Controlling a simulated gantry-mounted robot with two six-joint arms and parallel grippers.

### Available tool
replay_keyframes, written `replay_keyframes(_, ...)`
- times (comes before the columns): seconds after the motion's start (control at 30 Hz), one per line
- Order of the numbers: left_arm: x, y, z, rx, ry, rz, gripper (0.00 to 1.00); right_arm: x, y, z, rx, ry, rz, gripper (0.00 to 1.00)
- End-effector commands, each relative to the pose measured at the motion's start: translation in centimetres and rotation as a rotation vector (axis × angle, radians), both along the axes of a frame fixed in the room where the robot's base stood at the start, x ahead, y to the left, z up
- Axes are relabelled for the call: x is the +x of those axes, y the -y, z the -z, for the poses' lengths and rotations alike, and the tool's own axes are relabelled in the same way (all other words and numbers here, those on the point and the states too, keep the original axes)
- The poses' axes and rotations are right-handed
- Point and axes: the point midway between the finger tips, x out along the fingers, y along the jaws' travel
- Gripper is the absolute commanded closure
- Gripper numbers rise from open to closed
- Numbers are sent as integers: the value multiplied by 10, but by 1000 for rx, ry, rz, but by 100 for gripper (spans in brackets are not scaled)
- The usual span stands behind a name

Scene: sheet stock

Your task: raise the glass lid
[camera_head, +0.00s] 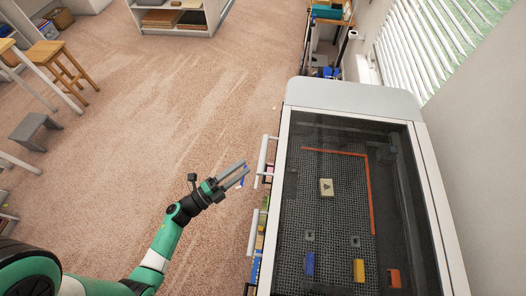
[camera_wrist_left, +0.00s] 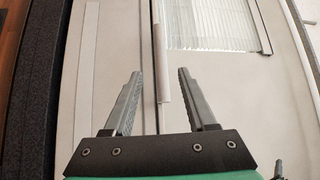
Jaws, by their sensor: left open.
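The glass lid (camera_head: 335,225) is a dark see-through panel in a pale frame on top of a grey machine at the right of the head view. It looks shut. A white bar handle (camera_head: 263,155) stands out from the machine's left side, with a second white bar (camera_head: 252,232) nearer to me. My left gripper (camera_head: 240,174) is open, just left of the first handle and apparently apart from it. In the wrist view its fingers (camera_wrist_left: 158,90) are spread, with a thin pale upright bar (camera_wrist_left: 160,55) beyond them. My right gripper is not in view.
Under the glass lie a cream block (camera_head: 326,187), a blue block (camera_head: 309,264), a yellow block (camera_head: 359,270), an orange block (camera_head: 394,278) and an orange angled strip (camera_head: 369,190). Slatted blinds (camera_head: 425,45) and a wall close off the right. Open carpet (camera_head: 170,100) lies left of the machine.

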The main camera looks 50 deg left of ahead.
Motion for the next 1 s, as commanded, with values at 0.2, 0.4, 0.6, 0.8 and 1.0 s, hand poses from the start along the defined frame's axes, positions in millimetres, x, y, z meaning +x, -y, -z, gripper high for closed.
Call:
replay_keyframes(0.2, 51, 2, -8, 2, 5, 6, 43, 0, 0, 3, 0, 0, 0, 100)
replay_keyframes(0.4, 83, 2, -12, 1, 4, 1, 43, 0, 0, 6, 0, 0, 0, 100)
replay_keyframes(0.6, 92, 2, -14, 0, 2, -1, 43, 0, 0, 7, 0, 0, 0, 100)
replay_keyframes(0.8, 92, 2, -14, 0, 2, -1, 48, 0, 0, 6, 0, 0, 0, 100)
replay_keyframes(1.0, 91, 2, -14, 0, 2, -1, 84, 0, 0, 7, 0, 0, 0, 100)
